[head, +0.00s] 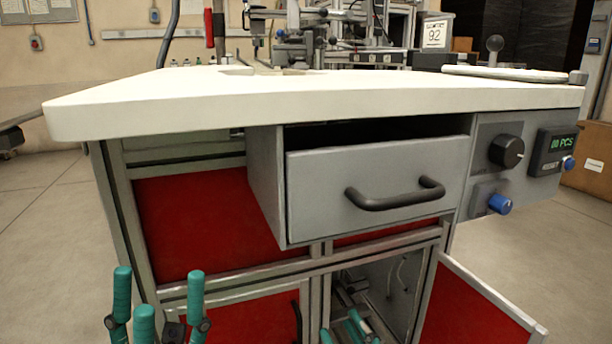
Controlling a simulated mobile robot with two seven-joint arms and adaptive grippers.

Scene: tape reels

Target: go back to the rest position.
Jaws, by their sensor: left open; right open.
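My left gripper (158,292) is at the bottom left, in front of the workbench. Its teal fingers point up and are spread apart, with nothing between them. My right gripper (346,329) shows only in part at the bottom edge, in front of the open lower cabinet. Its teal fingers are apart and I see nothing held. Both grippers are below the drawer and touch no handle that I can see.
The workbench's white top (300,105) overhangs above both grippers. A grey drawer (325,200) with a dark handle (395,194) is pulled partly out. A red cabinet door (470,310) stands open at the lower right. Floor shows free at both sides.

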